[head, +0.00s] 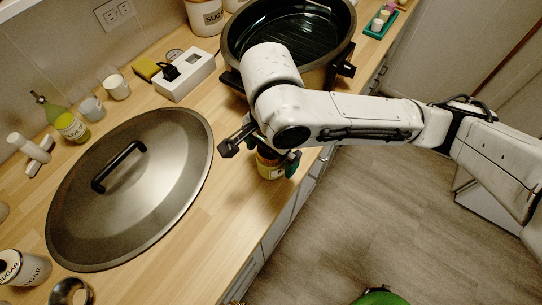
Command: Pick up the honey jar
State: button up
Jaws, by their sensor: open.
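A small jar with a yellow-and-white label (269,168), which looks like the honey jar, stands on the wooden counter close to its front edge. My gripper (261,157) is over it and open, with one dark finger to the left of the jar and the other at its right side. The jar's top is hidden behind my gripper and wrist. I cannot tell whether either finger touches the jar.
A large round lid (150,220) lies on the counter just left of the jar. A big dark roasting pan (335,65) stands behind my arm. Also there are a white box (184,76), an oil bottle (68,125), cups (117,88) and a sugar canister (22,267). The counter in front is clear.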

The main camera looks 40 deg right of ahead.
jog(key=shift+f, duration=1.3)
jog(key=shift+c, duration=0.4)
jog(key=c, duration=1.3)
jog(key=shift+c, duration=0.4)
jog(key=shift+w+r, duration=0.1)
jog(key=shift+r, duration=0.15)
